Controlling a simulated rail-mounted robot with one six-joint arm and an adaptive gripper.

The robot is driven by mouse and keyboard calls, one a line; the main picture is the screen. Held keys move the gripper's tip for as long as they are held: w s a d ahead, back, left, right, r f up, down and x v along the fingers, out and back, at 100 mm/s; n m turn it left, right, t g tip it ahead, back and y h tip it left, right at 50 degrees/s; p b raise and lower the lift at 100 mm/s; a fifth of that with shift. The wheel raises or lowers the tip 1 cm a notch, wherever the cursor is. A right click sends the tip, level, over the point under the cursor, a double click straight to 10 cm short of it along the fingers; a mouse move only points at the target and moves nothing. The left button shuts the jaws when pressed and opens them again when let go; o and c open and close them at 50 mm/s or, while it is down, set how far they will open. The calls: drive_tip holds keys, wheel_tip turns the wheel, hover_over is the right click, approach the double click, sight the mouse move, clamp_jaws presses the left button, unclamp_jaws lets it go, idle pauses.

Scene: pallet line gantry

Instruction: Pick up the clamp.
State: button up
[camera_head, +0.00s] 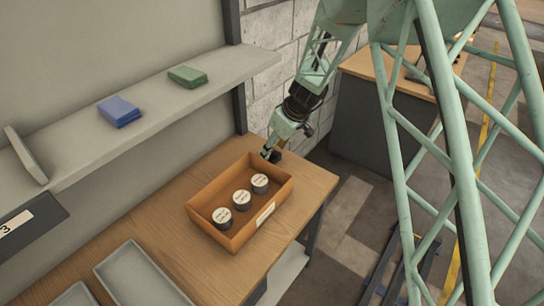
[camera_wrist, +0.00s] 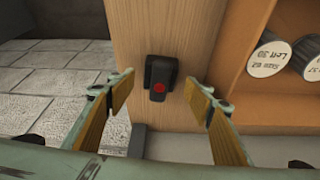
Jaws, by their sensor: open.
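The clamp appears to be the small black piece with a red round spot (camera_wrist: 161,74) on the wooden table in the wrist view. It lies between my gripper's fingers in the picture, a little beyond their tips. My gripper (camera_wrist: 158,82) is open, with a finger to each side and nothing held. In the head view my gripper (camera_head: 270,153) is low over the table's far end, just behind the orange box. There the clamp is hard to tell apart from the dark fingertips. The gap between fingers and clamp is not clear.
An orange box (camera_head: 276,201) with three labelled cans stands close beside the clamp; its wall shows at right in the wrist view (camera_wrist: 236,58). Grey trays (camera_head: 140,272) lie at the table's near end. A shelf (camera_head: 160,105) above holds a blue and a green item.

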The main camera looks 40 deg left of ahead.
drive_tip(key=shift+a+f, duration=0.25)
drive_tip(key=shift+f, duration=0.25)
drive_tip(key=shift+c, duration=0.8)
drive_tip(key=c, duration=1)
drive_tip(key=shift+o, duration=0.2)
wheel_tip(320, 180, up, 10)
drive_tip(key=p, duration=0.1)
